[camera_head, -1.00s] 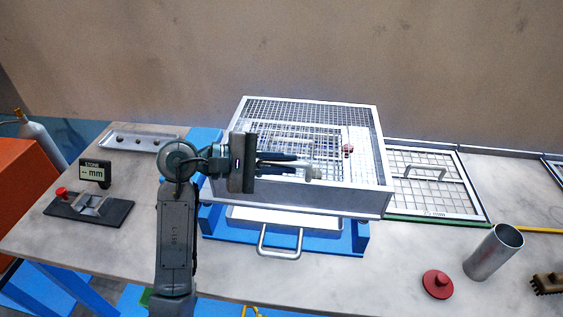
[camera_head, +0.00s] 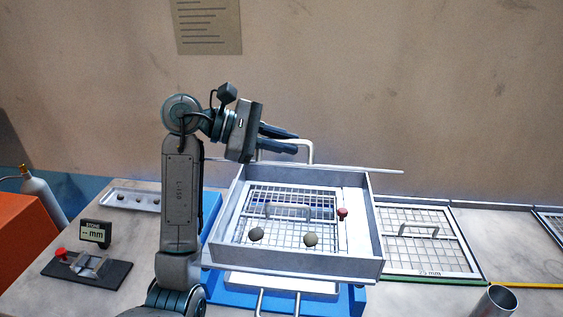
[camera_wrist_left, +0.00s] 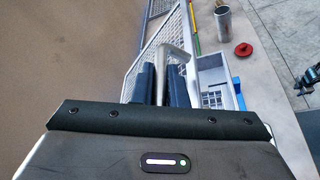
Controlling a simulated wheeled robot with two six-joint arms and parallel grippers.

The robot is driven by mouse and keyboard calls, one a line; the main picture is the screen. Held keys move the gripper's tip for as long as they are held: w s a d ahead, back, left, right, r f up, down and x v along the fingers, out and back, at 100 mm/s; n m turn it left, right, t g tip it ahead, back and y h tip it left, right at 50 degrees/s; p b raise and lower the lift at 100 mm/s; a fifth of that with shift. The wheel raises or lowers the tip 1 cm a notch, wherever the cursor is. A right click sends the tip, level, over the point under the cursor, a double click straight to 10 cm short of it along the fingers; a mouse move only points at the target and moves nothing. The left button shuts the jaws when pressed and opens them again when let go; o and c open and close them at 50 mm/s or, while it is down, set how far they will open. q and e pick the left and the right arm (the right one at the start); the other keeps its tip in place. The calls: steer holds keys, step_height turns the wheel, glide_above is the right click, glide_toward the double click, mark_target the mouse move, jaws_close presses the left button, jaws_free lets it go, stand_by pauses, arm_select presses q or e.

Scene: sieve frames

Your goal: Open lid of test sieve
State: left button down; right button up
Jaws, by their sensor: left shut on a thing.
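The lid (camera_head: 365,169) is seen nearly edge-on in the head view, as a thin strip raised at the back of the test sieve box (camera_head: 325,266). My left gripper (camera_head: 298,144) is shut on the lid's handle (camera_head: 311,152). In the left wrist view the handle (camera_wrist_left: 178,55) is between the fingers, with the lid's mesh (camera_wrist_left: 152,48) behind it.
A spare mesh frame (camera_head: 428,239) lies right of the box, and a metal cylinder (camera_head: 494,300) stands in front of it. A stone gauge (camera_head: 95,233) and a tray with small stones (camera_head: 132,199) are on the left. The wall is close behind.

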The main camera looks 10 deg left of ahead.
arm_select(q)
steer(key=shift+w+r, duration=0.45)
steer(key=shift+w, duration=0.05)
steer(key=c, duration=1.5)
jaws_free()
steer(key=shift+o, duration=0.2)
